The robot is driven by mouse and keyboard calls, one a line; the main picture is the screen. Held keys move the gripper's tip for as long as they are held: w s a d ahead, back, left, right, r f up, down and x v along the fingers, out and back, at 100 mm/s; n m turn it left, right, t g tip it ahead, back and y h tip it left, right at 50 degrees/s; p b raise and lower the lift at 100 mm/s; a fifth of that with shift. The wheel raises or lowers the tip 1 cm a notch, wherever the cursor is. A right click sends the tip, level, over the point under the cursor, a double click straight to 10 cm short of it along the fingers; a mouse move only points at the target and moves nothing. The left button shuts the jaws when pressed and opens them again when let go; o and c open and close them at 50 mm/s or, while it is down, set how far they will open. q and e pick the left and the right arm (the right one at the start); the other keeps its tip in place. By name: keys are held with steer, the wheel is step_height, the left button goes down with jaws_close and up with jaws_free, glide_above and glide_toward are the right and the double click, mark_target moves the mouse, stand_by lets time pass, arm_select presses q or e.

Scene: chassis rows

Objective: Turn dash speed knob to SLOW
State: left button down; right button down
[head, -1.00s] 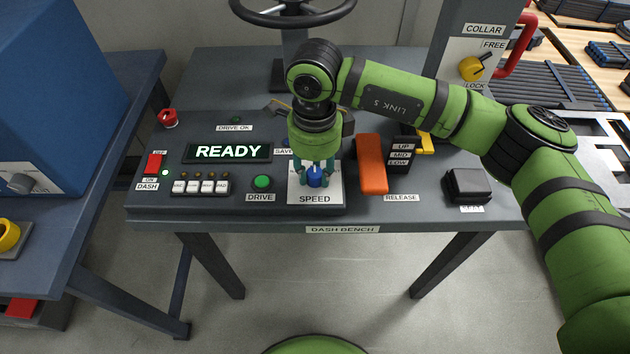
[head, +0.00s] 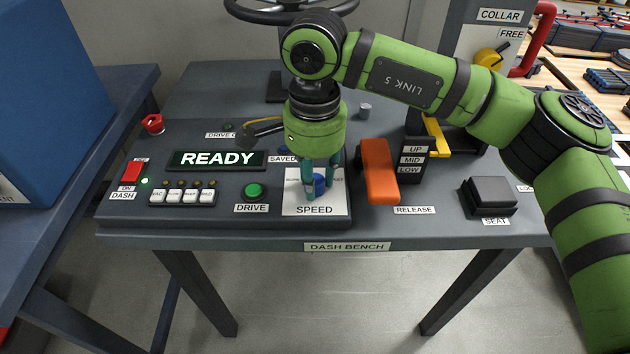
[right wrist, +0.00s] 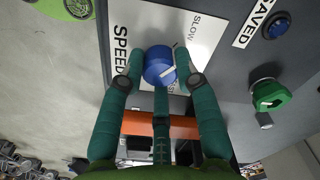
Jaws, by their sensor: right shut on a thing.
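The blue speed knob (head: 319,184) sits on the white SPEED plate (head: 297,205) at the front of the dash bench. My right gripper (head: 317,187) points down over it, and its green fingers are shut around the knob. The right wrist view shows the knob (right wrist: 157,66) between the fingertips (right wrist: 157,76), with a pale mark near its edge. SLOW is printed on the plate (right wrist: 205,45) at the upper right there; the FAST lettering is partly hidden by a finger. I cannot tell exactly where the mark points. My left gripper is not in view.
A green DRIVE button (head: 254,191) and a READY display (head: 217,160) are left of the knob. An orange release lever (head: 380,172) stands close on the right, with a black SEAT block (head: 488,196) beyond. A SAVED button (right wrist: 276,25) lies behind the plate.

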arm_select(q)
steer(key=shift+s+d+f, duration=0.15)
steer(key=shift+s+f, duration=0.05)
arm_select(e)
steer(key=shift+n, duration=0.7)
arm_select(q)
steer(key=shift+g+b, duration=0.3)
steer(key=shift+b, duration=0.05)
arm_select(e)
steer(key=shift+s+n, duration=0.1)
steer(key=shift+n, duration=0.2)
steer(key=c, duration=0.9)
jaws_free()
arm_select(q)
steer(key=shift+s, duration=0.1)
arm_select(e)
step_height(320, 180, up, 12)
